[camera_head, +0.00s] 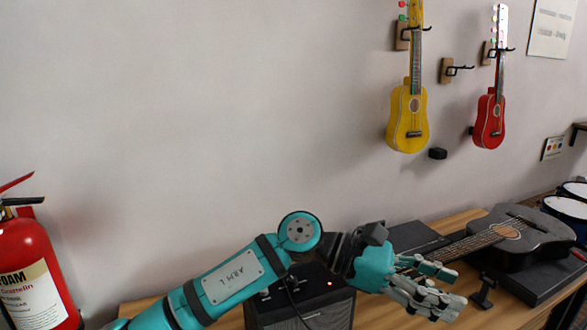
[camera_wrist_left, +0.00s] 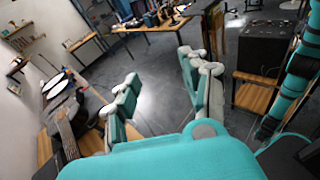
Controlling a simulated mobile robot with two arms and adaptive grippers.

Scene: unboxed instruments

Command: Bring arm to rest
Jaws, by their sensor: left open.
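My left arm (camera_head: 232,277), teal with a white label plate, comes in from the lower left of the head view and reaches right over a wooden bench. Its gripper (camera_head: 430,290) is open and empty, with teal and grey fingers spread at the near side of the bench. In the left wrist view the open fingers (camera_wrist_left: 160,95) stand apart with only floor between them. My right gripper is not in view.
A black amplifier (camera_head: 310,312) sits below my left forearm. A black guitar (camera_head: 535,243) lies on the bench (camera_head: 460,218) to the right. A yellow ukulele (camera_head: 408,120) and a red one (camera_head: 490,120) hang on the wall. A fire extinguisher (camera_head: 35,255) stands left.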

